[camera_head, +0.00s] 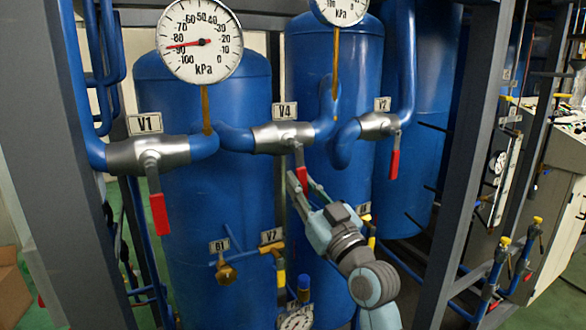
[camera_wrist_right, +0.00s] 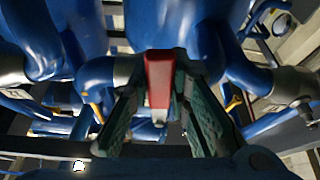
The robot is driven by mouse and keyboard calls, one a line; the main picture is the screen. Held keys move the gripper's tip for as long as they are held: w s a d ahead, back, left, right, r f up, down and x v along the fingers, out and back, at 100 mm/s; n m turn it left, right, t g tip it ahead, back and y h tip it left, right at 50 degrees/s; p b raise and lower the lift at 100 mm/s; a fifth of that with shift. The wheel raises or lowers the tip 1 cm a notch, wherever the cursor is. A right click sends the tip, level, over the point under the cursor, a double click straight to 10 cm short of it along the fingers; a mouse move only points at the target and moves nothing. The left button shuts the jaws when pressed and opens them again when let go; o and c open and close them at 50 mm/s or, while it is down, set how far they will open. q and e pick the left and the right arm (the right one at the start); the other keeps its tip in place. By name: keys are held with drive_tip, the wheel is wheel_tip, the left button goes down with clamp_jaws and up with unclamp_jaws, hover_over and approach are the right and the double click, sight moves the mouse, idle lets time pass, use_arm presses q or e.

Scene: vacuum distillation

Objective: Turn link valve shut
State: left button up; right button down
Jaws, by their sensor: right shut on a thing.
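The link valve is the middle valve tagged V4 (camera_head: 284,112), with a grey metal body (camera_head: 277,137) on a blue pipe between two tanks. Its red-tipped lever handle (camera_head: 302,174) hangs down from the body. My right gripper (camera_head: 305,184) comes from below and is shut on that red handle. In the right wrist view the red handle (camera_wrist_right: 158,78) sits between the two fingers of the right gripper (camera_wrist_right: 162,100). The fingers hide part of the handle in the head view. My left gripper is in neither view.
Valve V1 (camera_head: 150,153) on the left and valve V2 (camera_head: 380,124) on the right also have red handles hanging down. Gauges stand above the pipe; the left one (camera_head: 199,42) reads near -85 kPa. Grey frame posts (camera_head: 465,150) stand on both sides. Small brass valves (camera_head: 226,272) sit lower down.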

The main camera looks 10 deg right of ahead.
drive_tip(key=shift+s+a+f+m+h+p, duration=0.1)
drive_tip(key=shift+a+m+h+p, duration=0.2)
drive_tip(key=shift+m, duration=0.25)
drive_tip(key=shift+a+m+h+p, duration=0.1)
drive_tip(key=shift+m+h+p, duration=0.1)
drive_tip(key=shift+m+p, duration=0.3)
drive_tip(key=c, duration=1.5)
unclamp_jaws()
drive_tip(key=shift+s, duration=0.15)
drive_tip(key=v, duration=1.2)
drive_tip(key=shift+a+f, duration=0.15)
